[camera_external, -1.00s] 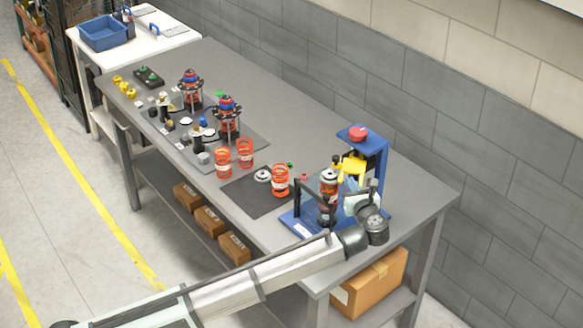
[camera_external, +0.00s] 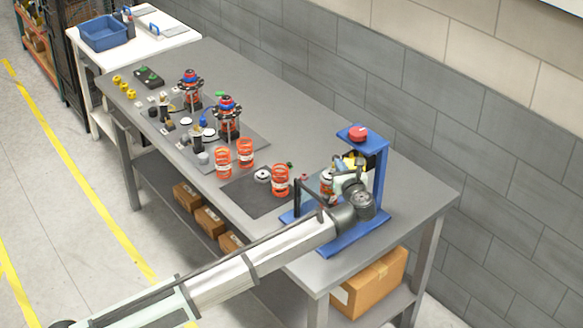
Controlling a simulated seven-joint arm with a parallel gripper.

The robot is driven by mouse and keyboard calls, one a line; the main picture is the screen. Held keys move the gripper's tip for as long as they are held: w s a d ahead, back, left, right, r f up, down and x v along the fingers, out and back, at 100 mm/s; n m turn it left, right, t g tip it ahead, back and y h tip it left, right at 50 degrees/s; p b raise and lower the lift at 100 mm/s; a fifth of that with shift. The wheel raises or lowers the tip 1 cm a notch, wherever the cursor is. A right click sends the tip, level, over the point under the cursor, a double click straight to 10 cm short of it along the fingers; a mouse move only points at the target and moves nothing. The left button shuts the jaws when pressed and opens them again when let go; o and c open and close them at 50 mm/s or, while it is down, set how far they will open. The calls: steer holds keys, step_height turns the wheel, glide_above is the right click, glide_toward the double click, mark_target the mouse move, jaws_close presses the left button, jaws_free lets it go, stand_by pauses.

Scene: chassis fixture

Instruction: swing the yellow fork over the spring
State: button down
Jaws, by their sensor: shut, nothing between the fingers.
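The yellow fork (camera_external: 356,160) shows in part high on the blue press fixture (camera_external: 377,165), below its red knob (camera_external: 358,133). An orange spring (camera_external: 326,180) stands upright in the fixture, with its lower part hidden behind my arm. My gripper (camera_external: 347,176) is at the fixture, beside the spring and just below the fork. Its fingertips are largely hidden by my own wrist; it is shut with nothing seen in it. I cannot tell whether it touches the fork.
A loose orange spring (camera_external: 281,180) stands on the dark mat (camera_external: 243,196) left of the fixture. Two more springs (camera_external: 223,163) and assembled strut units (camera_external: 228,118) stand farther left. The table's right end is clear.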

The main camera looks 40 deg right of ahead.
steer(key=shift+a, duration=0.1)
steer(key=shift+w+a+m+g+h, duration=0.3)
steer(key=shift+w+m+g+h, duration=0.1)
steer(key=shift+w+m+h, duration=0.35)
steer(key=w+m+g+h, duration=0.2)
steer(key=h, duration=0.1)
steer(key=shift+a, duration=0.15)
steer(key=w+m+g+h, duration=0.2)
steer(key=g, duration=0.1)
steer(key=shift+w+d+m, duration=0.1)
steer(key=shift+d+m, duration=0.15)
steer(key=shift+d, duration=0.05)
steer(key=shift+w+d+h, duration=0.15)
steer(key=shift+h, duration=0.2)
steer(key=shift+w+d, duration=0.2)
steer(key=shift+w, duration=0.3)
steer(key=w+a+v, duration=0.1)
steer(key=v, duration=1.3)
steer(key=shift+w+r, duration=0.2)
steer(key=shift+w, duration=0.1)
